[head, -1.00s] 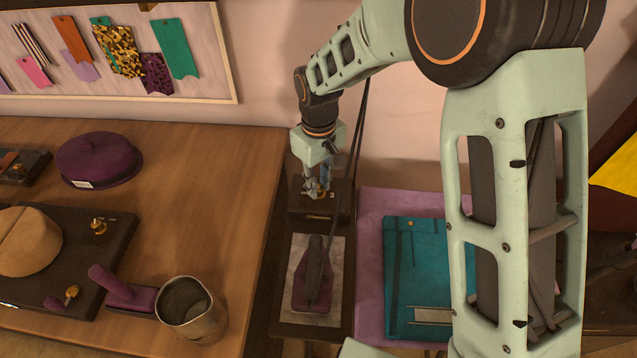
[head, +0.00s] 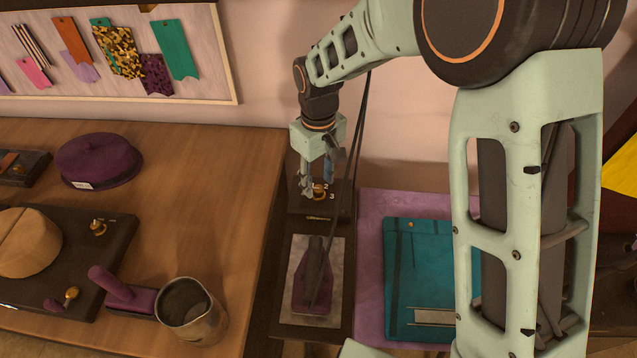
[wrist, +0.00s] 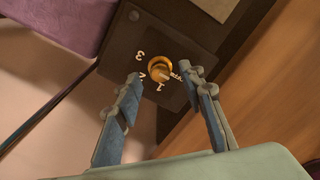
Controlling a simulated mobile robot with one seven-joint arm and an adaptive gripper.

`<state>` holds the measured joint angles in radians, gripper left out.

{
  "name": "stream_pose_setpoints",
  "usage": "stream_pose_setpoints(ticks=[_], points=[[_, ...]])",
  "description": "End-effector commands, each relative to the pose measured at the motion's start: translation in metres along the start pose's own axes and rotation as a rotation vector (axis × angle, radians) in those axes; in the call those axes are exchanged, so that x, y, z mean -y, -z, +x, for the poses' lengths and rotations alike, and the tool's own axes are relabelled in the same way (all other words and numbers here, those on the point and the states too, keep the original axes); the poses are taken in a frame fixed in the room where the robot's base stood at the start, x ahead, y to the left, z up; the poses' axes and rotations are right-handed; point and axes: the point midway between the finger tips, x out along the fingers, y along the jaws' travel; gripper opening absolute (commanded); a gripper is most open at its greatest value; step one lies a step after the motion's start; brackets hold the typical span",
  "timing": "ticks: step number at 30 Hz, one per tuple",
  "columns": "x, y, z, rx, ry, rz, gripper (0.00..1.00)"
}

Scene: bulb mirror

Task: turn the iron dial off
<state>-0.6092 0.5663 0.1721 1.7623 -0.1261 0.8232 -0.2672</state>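The iron dial (head: 319,191) is a small brass knob on a dark panel with white number marks around it. In the wrist view the dial (wrist: 160,67) shows with 1, 2 and 3 and a small white label at its right. I cannot read for certain which mark it points to. My gripper (head: 316,189) is pointing down just above the dial. In the wrist view the fingers (wrist: 165,78) are spread apart on either side of the dial's near edge, with nothing between them. The purple iron (head: 312,293) rests on a grey pad in front of the dial panel.
A dark cord runs up beside my gripper. A teal folded piece (head: 400,270) lies on a purple cloth (head: 369,260) to the right. On the wooden table (head: 225,200) at left are a metal jug (head: 205,322), a purple hat (head: 100,160) and a dark board with a wooden block.

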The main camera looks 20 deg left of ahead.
Motion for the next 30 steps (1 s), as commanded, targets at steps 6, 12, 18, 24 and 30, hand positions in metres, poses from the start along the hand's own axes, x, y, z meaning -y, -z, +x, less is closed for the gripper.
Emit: stream_pose_setpoints(ticks=[6, 12, 18, 24, 30], points=[[-0.001, 0.001, -0.049, -0.005, -0.002, 0.002, 0.36], [0.000, 0.001, -0.085, -0.003, -0.001, 0.000, 0.36], [0.000, 0.000, -0.101, -0.001, 0.000, 0.000, 0.36], [0.000, 0.000, -0.102, 0.000, 0.000, 0.000, 0.36], [0.000, 0.000, -0.102, 0.000, 0.000, 0.000, 0.36]])
